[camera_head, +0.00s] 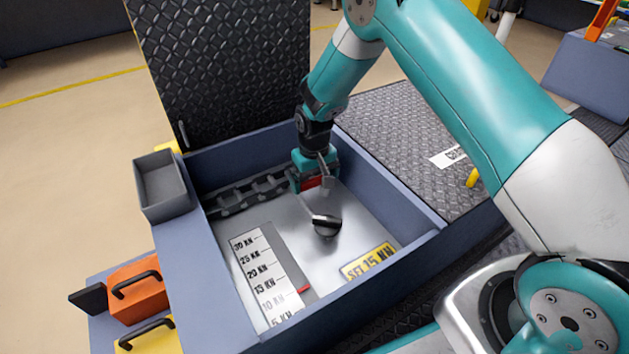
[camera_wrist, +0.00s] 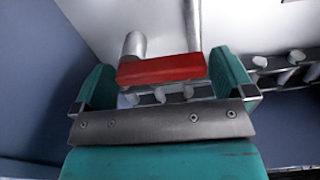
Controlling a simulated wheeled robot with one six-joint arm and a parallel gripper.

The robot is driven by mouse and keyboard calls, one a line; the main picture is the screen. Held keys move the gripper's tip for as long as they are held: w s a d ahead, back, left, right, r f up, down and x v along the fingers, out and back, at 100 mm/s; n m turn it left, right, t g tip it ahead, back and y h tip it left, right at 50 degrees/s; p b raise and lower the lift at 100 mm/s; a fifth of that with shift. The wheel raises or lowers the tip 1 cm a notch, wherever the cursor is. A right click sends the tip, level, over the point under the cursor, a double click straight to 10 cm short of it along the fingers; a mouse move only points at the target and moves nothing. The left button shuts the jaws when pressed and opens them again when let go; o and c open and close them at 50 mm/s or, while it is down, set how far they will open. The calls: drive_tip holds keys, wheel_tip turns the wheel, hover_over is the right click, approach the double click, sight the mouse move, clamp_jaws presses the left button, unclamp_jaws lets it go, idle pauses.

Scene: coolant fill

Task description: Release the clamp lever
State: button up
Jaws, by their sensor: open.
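A red bar, which looks like the clamp lever (camera_wrist: 160,68), lies between my gripper's spread fingers in the wrist view. A grey post stands behind it. There is visible space between the bar and the fingers. The red also shows in the head view (camera_head: 312,182), partly hidden by my gripper (camera_head: 315,178). My gripper is open, reaching down inside the blue-grey box near its back wall.
A black knob (camera_head: 326,226) sits on the metal floor before my gripper. A force scale (camera_head: 262,277) with a red pointer and a yellow "SET 15 KN" plate (camera_head: 368,262) lie nearer. A chain (camera_head: 248,192) runs along the back. Box walls surround it; a raised lid (camera_head: 225,70) stands behind.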

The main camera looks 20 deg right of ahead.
drive_tip(key=shift+c, duration=0.2)
drive_tip(key=c, duration=0.9)
drive_tip(key=shift+r, duration=0.1)
drive_tip(key=shift+c, duration=0.2)
drive_tip(key=shift+p, duration=0.45)
drive_tip(key=shift+s+r+n+p, duration=0.15)
drive_tip(key=shift+s+n+p, duration=0.05)
drive_tip(key=shift+n+p, duration=0.6)
drive_tip(key=n+p, duration=0.2)
drive_tip(key=p, duration=0.1)
drive_tip(key=shift+s+d, duration=0.15)
drive_tip(key=shift+s, duration=0.15)
drive_tip(key=n+p, duration=0.3)
drive_tip(key=shift+s+d+n, duration=0.3)
drive_tip(key=shift+s+n, duration=0.05)
drive_tip(key=shift+n, duration=0.05)
drive_tip(key=shift+f, duration=0.25)
